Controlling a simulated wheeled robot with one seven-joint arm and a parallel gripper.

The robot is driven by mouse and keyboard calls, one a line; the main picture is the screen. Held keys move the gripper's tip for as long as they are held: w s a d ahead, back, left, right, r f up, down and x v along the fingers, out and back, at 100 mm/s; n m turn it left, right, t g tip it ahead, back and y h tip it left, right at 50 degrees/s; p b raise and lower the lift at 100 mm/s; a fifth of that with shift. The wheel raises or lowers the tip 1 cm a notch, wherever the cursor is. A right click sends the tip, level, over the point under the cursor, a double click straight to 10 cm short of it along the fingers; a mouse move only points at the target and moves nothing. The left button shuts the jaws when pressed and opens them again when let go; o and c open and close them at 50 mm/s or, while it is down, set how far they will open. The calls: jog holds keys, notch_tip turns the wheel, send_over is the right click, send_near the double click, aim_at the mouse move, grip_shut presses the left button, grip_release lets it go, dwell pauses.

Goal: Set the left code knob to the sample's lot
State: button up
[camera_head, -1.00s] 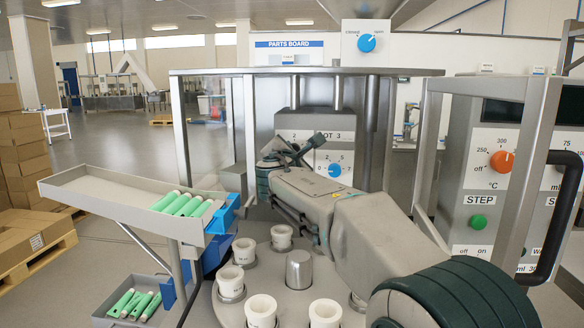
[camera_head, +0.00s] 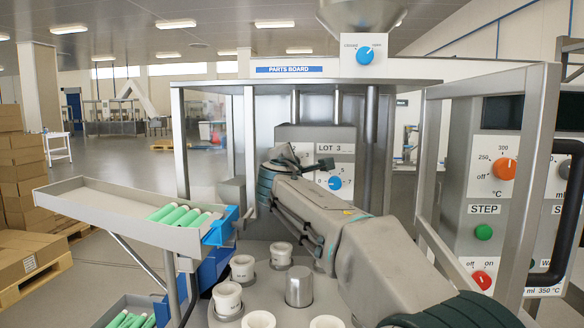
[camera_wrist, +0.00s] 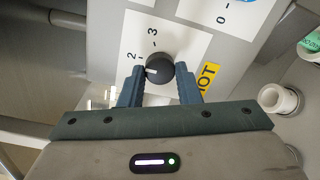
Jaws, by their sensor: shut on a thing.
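My gripper (camera_wrist: 160,88) is shut on a black round knob (camera_wrist: 160,68) on the panel, one finger on each side of it. The wrist view shows the knob's pale pointer mark on its left side, and the printed figures 2 and 3 on the white plate (camera_wrist: 133,35) around it. In the head view the knob is hidden behind my gripper. A plate reading LOT 3 (camera_head: 335,148) sits above a blue knob (camera_head: 335,183) on the same panel, to the right of my gripper. A yellow label reading LOT (camera_wrist: 207,78) is beside my right finger.
White cups (camera_head: 242,267) stand on a round carousel below my arm. A sloped tray (camera_head: 110,212) holds green-and-white tubes at left. A control box with an orange knob (camera_head: 503,169) stands at right. A metal frame post (camera_head: 181,140) stands left of the panel.

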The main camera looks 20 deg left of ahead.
jog(key=o, duration=1)
jog(key=shift+s, duration=0.15)
jog(key=b+v, duration=0.3)
jog(key=v, duration=1)
jog(key=shift+s, duration=0.25)
